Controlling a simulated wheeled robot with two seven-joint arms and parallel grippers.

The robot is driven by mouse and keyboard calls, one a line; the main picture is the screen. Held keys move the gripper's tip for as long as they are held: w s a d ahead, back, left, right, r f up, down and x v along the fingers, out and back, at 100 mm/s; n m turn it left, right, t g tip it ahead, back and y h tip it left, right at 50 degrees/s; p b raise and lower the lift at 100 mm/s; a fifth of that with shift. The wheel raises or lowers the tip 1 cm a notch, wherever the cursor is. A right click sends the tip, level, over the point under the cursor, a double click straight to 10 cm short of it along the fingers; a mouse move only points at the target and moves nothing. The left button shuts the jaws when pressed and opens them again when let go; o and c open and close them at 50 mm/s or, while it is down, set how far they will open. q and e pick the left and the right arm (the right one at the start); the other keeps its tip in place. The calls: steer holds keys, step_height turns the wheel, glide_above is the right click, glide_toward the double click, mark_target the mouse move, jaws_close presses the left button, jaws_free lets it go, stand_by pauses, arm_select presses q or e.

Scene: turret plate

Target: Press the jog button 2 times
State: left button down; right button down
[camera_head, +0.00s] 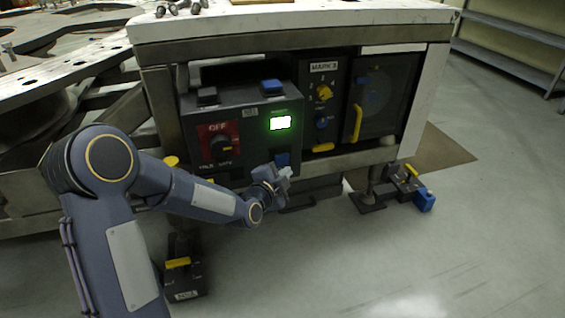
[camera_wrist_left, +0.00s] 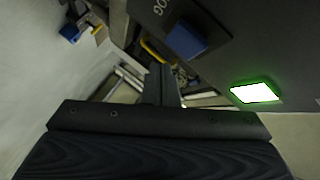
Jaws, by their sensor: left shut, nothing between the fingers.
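The jog button is a blue block (camera_wrist_left: 187,40) next to a partly cut-off label that seems to read JOG in the left wrist view. In the head view a blue button (camera_head: 282,158) shows low on the dark control box (camera_head: 240,180), below the lit green display, partly behind my gripper. My left gripper (camera_head: 287,173) is shut and empty, just in front of the box's lower right part. In the left wrist view its fingers (camera_wrist_left: 162,85) point up the picture, to the left of the blue button. Whether they touch it cannot be told. My right gripper is not in view.
The display (camera_head: 280,123) glows green. A red panel with a black OFF knob (camera_head: 220,145) is at left on the box. Another blue button (camera_head: 272,86) and a black one (camera_head: 207,95) sit on top. A panel with yellow handles (camera_head: 357,122) stands at right. Floor pedals (camera_head: 405,182) lie beyond.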

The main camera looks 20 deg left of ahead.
arm_select(q)
steer(key=shift+s+d, duration=0.5)
steer(key=shift+s, duration=0.25)
steer(key=shift+s+d, duration=0.45)
steer(key=shift+s, duration=0.25)
steer(key=s+a+r+n+g, duration=0.2)
steer(key=s+n, duration=0.1)
steer(key=s, duration=0.4)
steer(key=s+a+r+n+g, duration=0.2)
steer(key=s+r+n+g, duration=0.15)
steer(key=s, duration=0.25)
steer(key=s+f+n+g+h, duration=0.15)
steer(key=s+n, duration=0.25)
steer(key=s, duration=0.6)
steer(key=s+f+n+g, duration=0.15)
steer(key=s+n, duration=0.35)
steer(key=s, duration=0.6)
step_height(320, 180, up, 38)
steer(key=g+p, duration=0.1)
steer(key=p, duration=3.6)
steer(key=shift+w+r+p, duration=0.15)
steer(key=shift+w+p, duration=0.2)
steer(key=shift+d, duration=0.1)
